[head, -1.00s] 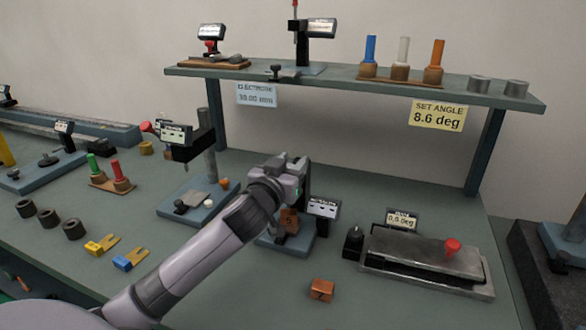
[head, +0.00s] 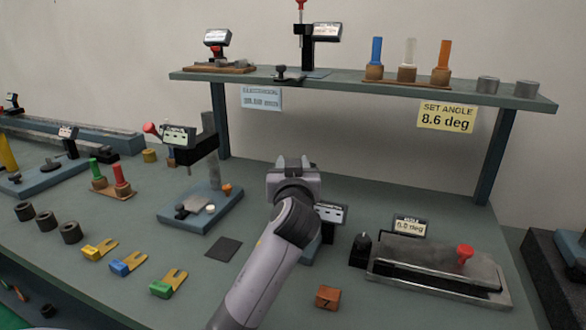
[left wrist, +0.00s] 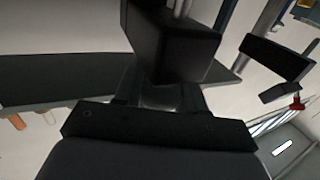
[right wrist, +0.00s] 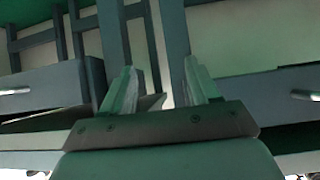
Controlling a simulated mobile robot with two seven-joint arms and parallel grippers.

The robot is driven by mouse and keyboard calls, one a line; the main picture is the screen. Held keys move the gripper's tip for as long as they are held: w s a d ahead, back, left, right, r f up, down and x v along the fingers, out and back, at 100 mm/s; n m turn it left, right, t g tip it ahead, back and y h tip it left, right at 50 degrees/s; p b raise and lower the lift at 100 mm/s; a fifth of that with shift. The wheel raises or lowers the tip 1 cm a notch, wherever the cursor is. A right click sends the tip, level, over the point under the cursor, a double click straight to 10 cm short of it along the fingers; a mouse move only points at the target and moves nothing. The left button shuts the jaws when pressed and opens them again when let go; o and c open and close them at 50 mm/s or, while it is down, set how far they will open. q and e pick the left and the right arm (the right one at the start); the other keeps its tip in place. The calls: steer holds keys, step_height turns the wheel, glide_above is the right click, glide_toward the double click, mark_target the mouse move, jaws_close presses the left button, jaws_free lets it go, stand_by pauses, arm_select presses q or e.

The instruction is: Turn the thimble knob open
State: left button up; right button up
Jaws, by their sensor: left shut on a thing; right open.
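My left gripper (head: 293,165) is over the small stand with a tilted display (head: 331,214), right of the bench's middle. The arm covers most of this stand in the head view. In the left wrist view my left gripper (left wrist: 160,97) is shut on a short grey round piece (left wrist: 162,98), which appears to be the thimble knob, directly under a black block (left wrist: 172,45). The head view hides the knob, and the display's digits are too small to read. My right gripper (right wrist: 162,90) is open and empty in the right wrist view, beside dark frame bars.
A sine-plate-like fixture (head: 440,282) with a red knob (head: 465,254) stands at the right. A copper block (head: 327,298) lies in front. Coloured forks (head: 128,264) and a dark square pad (head: 223,249) lie left. A shelf (head: 350,84) spans the back.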

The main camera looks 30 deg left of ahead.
arm_select(q)
steer(key=shift+a+r, duration=0.1)
steer(key=shift+r, duration=0.25)
steer(key=o, duration=1)
steer(key=shift+f, duration=0.2)
steer(key=shift+s+d+f, duration=0.1)
steer(key=shift+s+d, duration=0.1)
steer(key=shift+d, duration=0.05)
steer(key=b+v, duration=0.1)
steer(key=v, duration=0.5)
steer(key=shift+s, duration=0.25)
steer(key=shift+o, duration=0.2)
steer(key=shift+d, duration=0.15)
